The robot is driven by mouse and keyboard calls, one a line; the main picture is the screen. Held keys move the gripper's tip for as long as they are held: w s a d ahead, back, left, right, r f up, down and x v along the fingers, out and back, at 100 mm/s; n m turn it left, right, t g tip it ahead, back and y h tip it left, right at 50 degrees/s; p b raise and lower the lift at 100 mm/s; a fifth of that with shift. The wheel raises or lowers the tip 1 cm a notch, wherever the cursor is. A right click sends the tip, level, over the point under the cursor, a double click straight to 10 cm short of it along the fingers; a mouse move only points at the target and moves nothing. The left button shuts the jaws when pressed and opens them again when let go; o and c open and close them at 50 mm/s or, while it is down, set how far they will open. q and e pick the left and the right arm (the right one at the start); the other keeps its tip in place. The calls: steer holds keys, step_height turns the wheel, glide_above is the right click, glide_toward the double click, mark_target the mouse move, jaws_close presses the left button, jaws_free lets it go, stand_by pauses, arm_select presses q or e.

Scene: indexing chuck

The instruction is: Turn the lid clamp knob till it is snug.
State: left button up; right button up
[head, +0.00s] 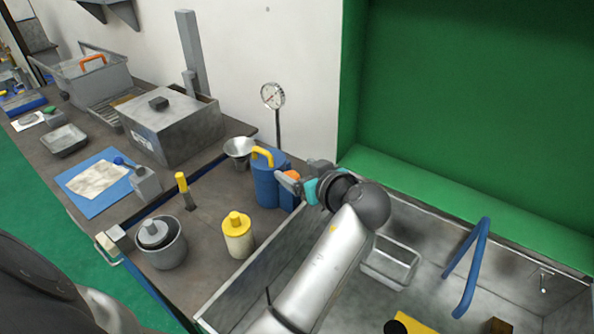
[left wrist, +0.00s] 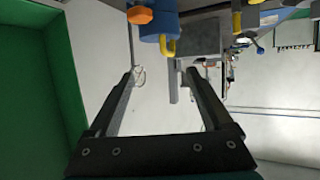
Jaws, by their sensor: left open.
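A blue canister (head: 265,180) with a yellow handle (head: 263,155) stands on the bench beside the basin. An orange knob (head: 292,175), likely the lid clamp knob, shows at its right side, partly covered by my left gripper (head: 288,181). In the left wrist view the orange knob (left wrist: 140,14) and the blue canister (left wrist: 158,22) are at the top edge, beyond the fingertips. The left gripper (left wrist: 162,72) is open, with nothing between its fingers. I cannot tell how tight the knob is. My right gripper is not in view.
A metal funnel (head: 239,150) and a dial gauge (head: 272,96) stand behind the canister. A yellow-topped jar (head: 238,238) and a grey pot (head: 163,244) are in front. The basin rim (head: 262,272) runs alongside, and a green wall (head: 470,100) rises at the right.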

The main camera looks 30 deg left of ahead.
arm_select(q)
steer(key=w+a+n+g+b, duration=0.2)
steer(key=w+a+n+g, duration=0.2)
steer(key=a, duration=0.2)
steer(key=n+g+h+b, duration=0.3)
steer(key=h+b, duration=0.1)
steer(key=h, duration=0.3)
glide_toward(291, 175)
steer(key=b+x, duration=0.1)
steer(key=x, duration=0.7)
steer(key=shift+f, duration=0.1)
jaws_close()
stand_by(0.6)
